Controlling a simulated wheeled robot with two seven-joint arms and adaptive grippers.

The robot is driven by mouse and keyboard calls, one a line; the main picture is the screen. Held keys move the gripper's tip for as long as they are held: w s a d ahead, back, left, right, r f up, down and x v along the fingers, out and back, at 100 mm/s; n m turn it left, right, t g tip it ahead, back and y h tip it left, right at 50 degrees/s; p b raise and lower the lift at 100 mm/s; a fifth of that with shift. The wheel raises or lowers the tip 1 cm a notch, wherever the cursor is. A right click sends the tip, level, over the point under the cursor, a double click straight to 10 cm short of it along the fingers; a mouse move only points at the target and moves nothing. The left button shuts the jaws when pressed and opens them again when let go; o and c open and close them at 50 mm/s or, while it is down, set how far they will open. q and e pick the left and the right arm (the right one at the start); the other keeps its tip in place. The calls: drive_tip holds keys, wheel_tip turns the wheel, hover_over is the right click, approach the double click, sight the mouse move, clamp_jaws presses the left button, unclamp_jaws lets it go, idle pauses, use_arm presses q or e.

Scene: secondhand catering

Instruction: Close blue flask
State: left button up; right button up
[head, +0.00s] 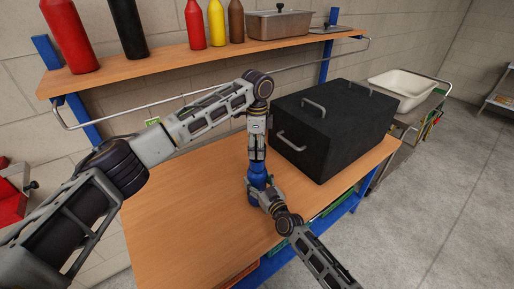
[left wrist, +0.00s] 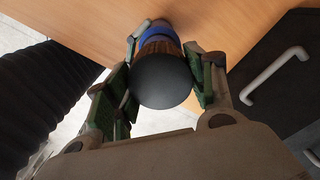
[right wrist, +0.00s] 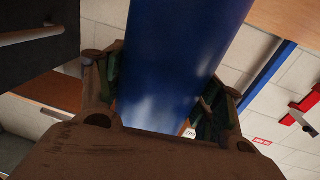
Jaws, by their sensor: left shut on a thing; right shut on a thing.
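The blue flask (head: 258,172) stands upright on the wooden bench (head: 185,215). My right gripper (head: 262,194) is shut around its body from the side; the smooth blue wall (right wrist: 180,60) fills the middle of the right wrist view. My left gripper (head: 257,157) points straight down above the flask. In the left wrist view it is shut on a round dark grey lid (left wrist: 162,82), one finger on each side. A brown band and the blue flask (left wrist: 158,36) show just beyond the lid. I cannot tell whether the lid is fully seated, as the fingers hide the join.
A black box with handles (head: 335,125) stands close to the right of my left gripper. A shelf (head: 160,60) with bottles and a metal container (head: 278,26) runs above the back. The bench's left part is clear. A trolley with a white basin (head: 403,88) stands beyond.

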sight(256, 173)
use_arm(q)
drive_tip(key=shift+f, duration=0.9)
drive_tip(key=shift+f, duration=0.2)
drive_tip(key=shift+f, duration=0.7)
drive_tip(key=shift+f, duration=0.55)
idle(0.6)
use_arm(e)
drive_tip(key=c, duration=0.5)
clamp_jaws()
use_arm(q)
drive_tip(key=shift+m, duration=0.3)
